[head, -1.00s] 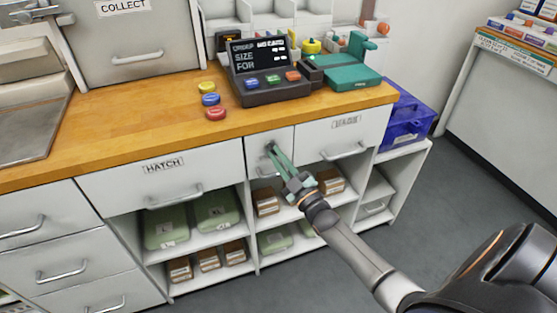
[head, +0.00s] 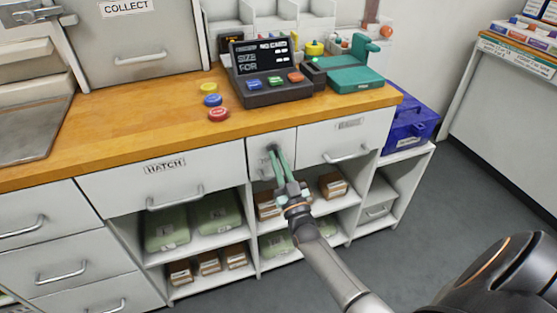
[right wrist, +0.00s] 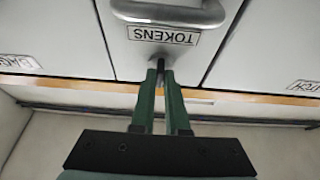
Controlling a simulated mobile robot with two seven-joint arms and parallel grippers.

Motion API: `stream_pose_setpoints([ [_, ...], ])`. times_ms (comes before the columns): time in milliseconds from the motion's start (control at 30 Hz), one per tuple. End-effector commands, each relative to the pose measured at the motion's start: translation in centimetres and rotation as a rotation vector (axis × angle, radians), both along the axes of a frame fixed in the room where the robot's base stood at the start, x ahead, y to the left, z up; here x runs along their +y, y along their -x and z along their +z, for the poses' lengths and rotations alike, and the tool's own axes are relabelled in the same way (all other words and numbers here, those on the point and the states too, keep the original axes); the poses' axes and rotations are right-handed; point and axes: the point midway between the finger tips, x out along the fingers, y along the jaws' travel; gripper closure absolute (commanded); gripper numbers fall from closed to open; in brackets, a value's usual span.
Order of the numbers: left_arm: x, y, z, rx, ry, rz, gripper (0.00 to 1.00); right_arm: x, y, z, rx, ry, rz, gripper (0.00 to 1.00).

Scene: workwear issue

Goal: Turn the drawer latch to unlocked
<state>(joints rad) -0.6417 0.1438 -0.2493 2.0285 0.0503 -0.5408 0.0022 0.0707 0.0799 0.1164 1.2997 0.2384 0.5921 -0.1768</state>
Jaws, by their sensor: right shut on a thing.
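The narrow drawer (head: 258,155) sits under the counter, between the HATCH drawer and another labelled drawer. In the right wrist view its white front (right wrist: 122,50) shows upside down with the label TOKENS. The latch (right wrist: 160,66) is a small dark piece on this front, mostly hidden between my fingertips. My right gripper (head: 274,152) reaches up to the drawer front with its green fingers shut on the latch; the fingers also show in the right wrist view (right wrist: 160,76). I cannot read which way the latch points. My left gripper is not in view.
The drawer's bar handle (right wrist: 170,12) is close to the fingers. Open shelves below hold green packs (head: 166,228) and brown boxes (head: 334,185). A dark card terminal (head: 268,80) and coloured buttons (head: 218,114) stand on the wooden counter (head: 140,110) above.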

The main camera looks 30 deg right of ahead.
Motion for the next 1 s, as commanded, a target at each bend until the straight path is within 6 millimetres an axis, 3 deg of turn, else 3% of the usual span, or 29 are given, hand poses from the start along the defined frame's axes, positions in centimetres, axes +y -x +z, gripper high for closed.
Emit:
stream_pose_setpoints([
  [500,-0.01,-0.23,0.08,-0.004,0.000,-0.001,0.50,0.00,0.00,-0.09,-0.002,-0.019,0.000,1.00],
  [533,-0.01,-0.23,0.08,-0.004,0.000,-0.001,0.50,0.00,0.00,-0.09,-0.001,-0.019,0.000,0.84],
  [767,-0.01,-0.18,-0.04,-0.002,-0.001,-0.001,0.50,0.01,0.00,-0.05,-0.002,-0.016,0.000,0.58],
  [1000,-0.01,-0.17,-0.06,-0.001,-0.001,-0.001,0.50,0.02,0.01,-0.03,-0.003,-0.015,0.000,0.57],
])
